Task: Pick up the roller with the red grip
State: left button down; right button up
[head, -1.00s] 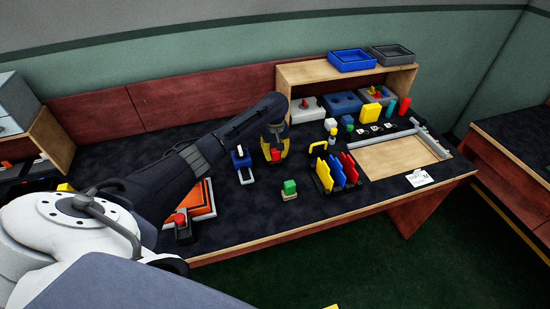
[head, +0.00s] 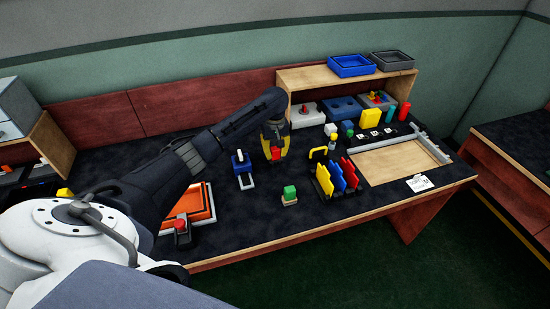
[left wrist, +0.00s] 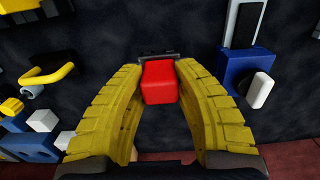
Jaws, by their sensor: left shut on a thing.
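The roller shows as a red grip (head: 276,154) low between the fingers of my left gripper (head: 275,148), over the middle of the dark worktop. In the left wrist view, the yellow fingers of my left gripper (left wrist: 160,85) stand on both sides of the red grip (left wrist: 159,82) and are shut on it. A dark bar (left wrist: 158,56) shows at the far end of the grip. The rest of the roller is mostly hidden. I cannot tell how far it is above the worktop. My right gripper is not in view.
A blue-and-grey tool (head: 242,168) stands close to the left of the gripper. A rack of coloured plates (head: 325,180) and a yellow handle (head: 318,152) are to the right. A wooden shelf (head: 300,80) is behind.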

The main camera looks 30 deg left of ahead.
pick_arm(q)
notch_tip(320, 180, up, 16)
dwell(0.5)
jog(key=shift+r, duration=0.1)
jog(key=c, duration=1.6)
grip_release()
jog(key=c, duration=0.5)
